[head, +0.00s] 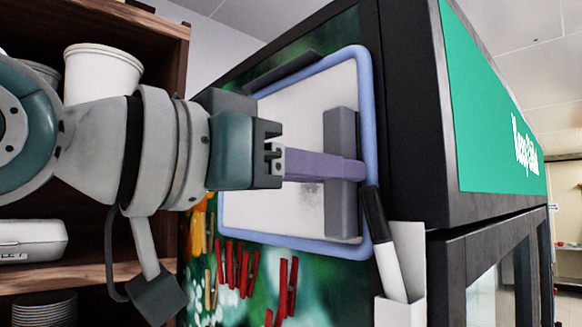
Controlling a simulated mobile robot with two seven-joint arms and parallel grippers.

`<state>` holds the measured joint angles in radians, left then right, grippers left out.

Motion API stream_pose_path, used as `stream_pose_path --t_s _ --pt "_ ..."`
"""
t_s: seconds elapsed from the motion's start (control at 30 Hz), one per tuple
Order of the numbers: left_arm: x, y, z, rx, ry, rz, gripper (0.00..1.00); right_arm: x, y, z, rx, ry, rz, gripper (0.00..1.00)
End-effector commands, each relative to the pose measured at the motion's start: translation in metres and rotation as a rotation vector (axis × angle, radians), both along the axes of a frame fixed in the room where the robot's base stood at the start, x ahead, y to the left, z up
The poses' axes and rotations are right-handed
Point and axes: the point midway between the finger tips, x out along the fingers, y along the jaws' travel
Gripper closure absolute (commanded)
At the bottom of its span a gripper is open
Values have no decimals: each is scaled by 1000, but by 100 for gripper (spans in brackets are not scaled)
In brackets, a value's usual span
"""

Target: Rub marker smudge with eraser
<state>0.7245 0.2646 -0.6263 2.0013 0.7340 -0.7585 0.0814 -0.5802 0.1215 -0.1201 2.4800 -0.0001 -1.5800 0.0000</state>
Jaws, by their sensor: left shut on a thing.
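A whiteboard (277,212) with a blue rim hangs on the side of a dark cabinet. A faint grey marker smudge (308,188) shows on it, just left of the eraser's grey bar and partly hidden by the purple part. My left gripper (272,158) comes in from the left and is shut on the eraser (342,213). The eraser has a purple handle-like part and a long upright grey bar, which lies over the right part of the board. I cannot tell whether the bar touches the board. My right gripper is not in view.
A black-capped marker (388,262) stands in a white holder (400,312) below the board's right corner. Several red clips (283,285) hang below the board. Wooden shelves (105,272) with white containers stand at the left.

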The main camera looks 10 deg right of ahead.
Motion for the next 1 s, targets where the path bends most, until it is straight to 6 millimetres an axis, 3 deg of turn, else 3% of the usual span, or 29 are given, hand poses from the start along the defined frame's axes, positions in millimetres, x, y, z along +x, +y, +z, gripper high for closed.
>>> stream_pose_path --t_s 0.5,1.0 --pt "-30 45 -1 2 0 5 100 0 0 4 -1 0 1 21" --pt "-36 54 0 1 -2 7 100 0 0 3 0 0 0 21"
